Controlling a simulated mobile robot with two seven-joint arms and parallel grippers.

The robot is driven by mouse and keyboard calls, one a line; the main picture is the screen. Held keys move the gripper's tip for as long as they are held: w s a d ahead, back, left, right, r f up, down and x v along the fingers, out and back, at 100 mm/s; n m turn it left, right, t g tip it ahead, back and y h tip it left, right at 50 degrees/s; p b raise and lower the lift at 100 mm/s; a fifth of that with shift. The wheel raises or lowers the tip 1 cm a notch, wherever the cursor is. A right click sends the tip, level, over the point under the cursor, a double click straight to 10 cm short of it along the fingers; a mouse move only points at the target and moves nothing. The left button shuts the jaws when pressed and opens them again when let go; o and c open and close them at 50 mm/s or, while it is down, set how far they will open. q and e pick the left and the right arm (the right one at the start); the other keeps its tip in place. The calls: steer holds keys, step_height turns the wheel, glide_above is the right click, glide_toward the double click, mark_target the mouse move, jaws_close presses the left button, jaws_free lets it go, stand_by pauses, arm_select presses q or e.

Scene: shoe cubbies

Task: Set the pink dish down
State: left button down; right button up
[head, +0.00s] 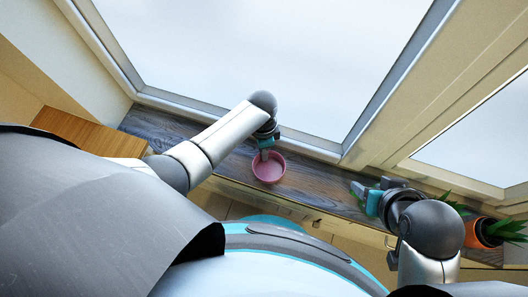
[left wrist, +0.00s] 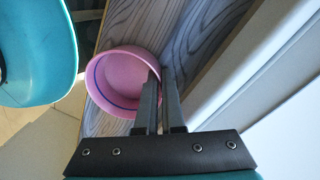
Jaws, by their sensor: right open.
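The pink dish (head: 269,168) is a round, open bowl over the dark wood-grain ledge (head: 225,160) under the window. In the left wrist view the dish (left wrist: 124,80) looks empty, with a blue line inside. My left gripper (head: 264,153) reaches its rim from the window side. In the left wrist view the left fingers (left wrist: 160,78) straddle the dish wall, one inside and one outside, and look shut on it. I cannot tell whether the dish base touches the ledge. My right gripper (head: 358,192) is open and empty over the ledge, to the right of the dish.
An orange pot (head: 482,233) with a green plant stands at the right, beyond my right arm. A wooden box-like piece (head: 75,128) is at the left end. The window (head: 280,60) borders the back of the narrow ledge. The ledge between dish and right gripper looks clear.

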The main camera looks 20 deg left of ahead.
stand_by(0.3)
arm_select(q)
steer(key=shift+f, duration=0.15)
steer(key=c, duration=1.1)
jaws_free()
steer(key=shift+o, duration=0.2)
